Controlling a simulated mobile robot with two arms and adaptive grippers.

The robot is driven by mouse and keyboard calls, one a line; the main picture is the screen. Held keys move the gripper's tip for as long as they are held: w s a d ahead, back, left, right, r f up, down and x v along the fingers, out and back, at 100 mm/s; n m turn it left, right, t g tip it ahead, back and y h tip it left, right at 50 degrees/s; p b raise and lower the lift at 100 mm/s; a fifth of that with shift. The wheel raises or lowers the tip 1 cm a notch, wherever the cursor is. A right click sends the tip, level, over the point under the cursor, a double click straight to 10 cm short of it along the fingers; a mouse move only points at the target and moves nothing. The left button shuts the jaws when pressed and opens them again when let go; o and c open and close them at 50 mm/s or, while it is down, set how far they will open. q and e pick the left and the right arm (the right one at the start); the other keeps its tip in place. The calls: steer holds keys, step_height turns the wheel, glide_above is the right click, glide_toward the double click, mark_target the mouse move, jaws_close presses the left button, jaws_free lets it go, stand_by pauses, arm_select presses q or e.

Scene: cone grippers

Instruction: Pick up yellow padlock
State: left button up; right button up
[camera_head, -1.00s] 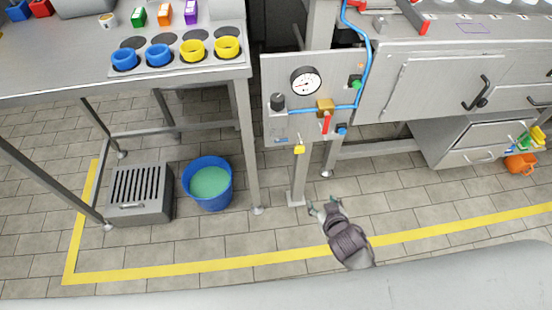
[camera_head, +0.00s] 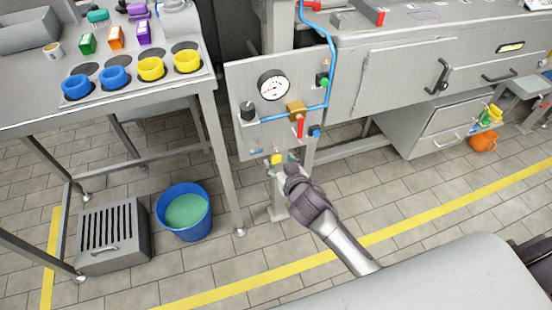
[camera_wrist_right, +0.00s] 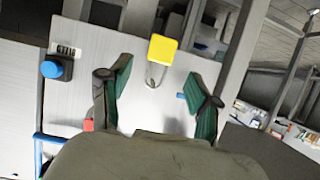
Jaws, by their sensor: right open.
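The yellow padlock (camera_head: 277,159) hangs at the lower edge of the grey gauge panel (camera_head: 240,85). In the right wrist view the padlock (camera_wrist_right: 163,49) shows its yellow body and a thin metal shackle, between and beyond the fingertips. My right gripper (camera_head: 281,162) is open and empty, close to the padlock in the head view. In the right wrist view its two green-padded fingers (camera_wrist_right: 159,75) stand apart, one on each side of the shackle's line; I see no contact. My left gripper is not in view.
The panel carries a pressure gauge (camera_head: 273,86), a red lever (camera_head: 300,127), a blue hose (camera_head: 332,60) and knobs just above the padlock. A table leg (camera_head: 224,160) and a blue bucket (camera_head: 184,211) stand to the left. Open floor lies in front.

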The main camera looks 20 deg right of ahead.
mark_target(276, 156)
steer(key=b+x, duration=0.1)
steer(key=x, duration=0.3)
steer(key=shift+w+d+f, duration=0.1)
steer(key=shift+w+f, duration=0.15)
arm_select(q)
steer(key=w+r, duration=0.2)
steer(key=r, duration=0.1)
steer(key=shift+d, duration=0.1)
arm_select(e)
jaws_close()
steer(key=shift+r, duration=0.15)
steer(key=shift+r, duration=0.15)
steer(key=shift+s+r+p, duration=0.3)
steer(key=shift+r+p, duration=0.15)
steer(key=shift+r, duration=0.1)
arm_select(q)
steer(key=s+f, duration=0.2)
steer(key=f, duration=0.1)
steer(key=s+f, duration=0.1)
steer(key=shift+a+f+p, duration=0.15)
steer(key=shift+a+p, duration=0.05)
steer(key=shift+p, duration=0.2)
arm_select(e)
steer(key=s, duration=1.7)
steer(key=shift+s+d, duration=0.25)
steer(key=shift+d, duration=0.05)
